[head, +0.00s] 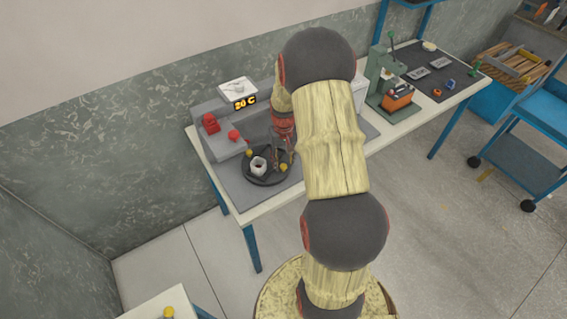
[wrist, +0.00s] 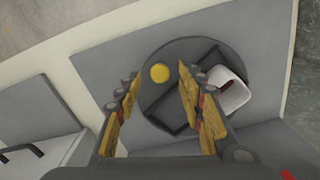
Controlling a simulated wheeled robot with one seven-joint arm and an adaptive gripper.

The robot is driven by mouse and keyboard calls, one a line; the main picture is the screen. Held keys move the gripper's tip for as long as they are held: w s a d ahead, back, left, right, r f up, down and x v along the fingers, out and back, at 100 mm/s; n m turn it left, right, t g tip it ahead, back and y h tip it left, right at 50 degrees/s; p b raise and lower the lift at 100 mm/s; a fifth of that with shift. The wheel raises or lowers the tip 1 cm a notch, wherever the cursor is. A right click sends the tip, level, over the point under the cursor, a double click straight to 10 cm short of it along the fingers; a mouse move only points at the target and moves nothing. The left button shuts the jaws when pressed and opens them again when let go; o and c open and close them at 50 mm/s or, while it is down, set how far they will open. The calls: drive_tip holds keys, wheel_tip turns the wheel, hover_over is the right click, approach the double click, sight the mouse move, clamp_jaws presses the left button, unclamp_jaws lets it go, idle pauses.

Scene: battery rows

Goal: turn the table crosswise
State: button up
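A dark round turntable (head: 262,177) lies on a grey mat at the left end of the long workbench. In the wrist view the turntable (wrist: 200,50) fills the middle, with a dark raised bar (wrist: 180,112) across it. A white hollow block (head: 258,166) stands on it and shows at right in the wrist view (wrist: 231,92). A yellow knob (head: 283,167) sits near its rim and a second (head: 249,153) at its far left edge; one yellow knob (wrist: 159,73) shows in the wrist view. My gripper (head: 281,148) is open above the turntable; its fingers (wrist: 158,80) look empty. Contact is unclear.
A grey fixture with red knobs (head: 210,123) and a display reading 20 C (head: 245,102) stand behind the turntable. A green press (head: 383,80) with an orange block (head: 398,97) stands farther right. My arm hides the bench middle. A blue cart (head: 530,140) is at right.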

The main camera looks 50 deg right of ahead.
wheel_tip(320, 180, up, 10)
drive_tip(key=shift+r, duration=0.15)
drive_tip(key=shift+a, duration=0.1)
idle(0.3)
